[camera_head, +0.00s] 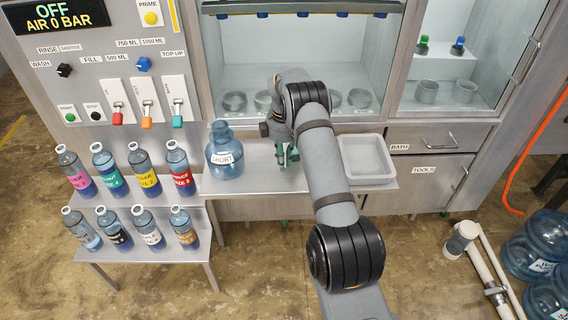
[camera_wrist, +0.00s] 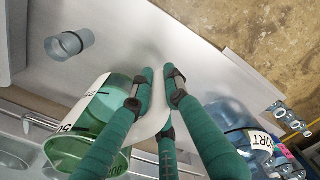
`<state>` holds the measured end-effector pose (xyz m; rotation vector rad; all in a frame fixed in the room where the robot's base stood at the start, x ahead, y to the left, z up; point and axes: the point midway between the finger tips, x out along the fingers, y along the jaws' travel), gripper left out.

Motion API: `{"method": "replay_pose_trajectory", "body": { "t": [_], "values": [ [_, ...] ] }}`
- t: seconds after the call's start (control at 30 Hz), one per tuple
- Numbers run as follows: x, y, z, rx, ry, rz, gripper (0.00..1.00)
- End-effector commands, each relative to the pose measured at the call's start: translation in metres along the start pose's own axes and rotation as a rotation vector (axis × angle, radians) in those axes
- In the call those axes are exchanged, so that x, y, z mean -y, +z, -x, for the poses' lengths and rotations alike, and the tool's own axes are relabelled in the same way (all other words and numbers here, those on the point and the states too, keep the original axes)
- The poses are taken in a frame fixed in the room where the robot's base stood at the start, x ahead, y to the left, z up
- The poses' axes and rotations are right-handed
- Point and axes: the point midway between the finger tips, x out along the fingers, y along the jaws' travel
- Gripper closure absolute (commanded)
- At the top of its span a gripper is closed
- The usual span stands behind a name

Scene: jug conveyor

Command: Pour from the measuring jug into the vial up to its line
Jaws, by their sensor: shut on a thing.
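My gripper (camera_wrist: 165,75) has green fingers and is shut on the measuring jug (camera_wrist: 92,130), at what looks like its white handle (camera_wrist: 152,118). The jug is see-through green with dark marks on its side; its open mouth faces the lower left of the wrist view. Whether liquid is in it I cannot tell. A small clear bluish vial (camera_wrist: 70,44) is on the grey bench at upper left of the wrist view, apart from the jug. Its line is too small to make out. In the head view my gripper (camera_head: 286,155) is above the bench; my arm hides the jug and vial.
A large blue jug marked SHORT (camera_head: 224,150) stands on the bench (camera_head: 250,180), left of my gripper. A white bath tray (camera_head: 367,158) is at right. Several labelled bottles (camera_head: 148,172) stand on stepped shelves at left. The filling machine (camera_head: 110,70) and glass cabinet are behind.

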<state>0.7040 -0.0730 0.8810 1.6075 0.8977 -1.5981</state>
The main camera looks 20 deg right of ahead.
Motion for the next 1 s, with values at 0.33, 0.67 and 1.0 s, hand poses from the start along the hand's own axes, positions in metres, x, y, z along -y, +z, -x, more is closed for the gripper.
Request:
{"method": "replay_pose_trajectory", "body": {
  "t": [0.33, 0.67, 1.0],
  "values": [
    [0.0001, 0.0016, -0.0038, -0.037, 0.008, -0.048, 1.0],
    [0.0013, 0.0055, -0.0052, -0.112, 0.027, -0.048, 1.0],
    [0.0023, 0.0095, -0.0059, -0.188, 0.044, -0.047, 1.0]
  ]
}}
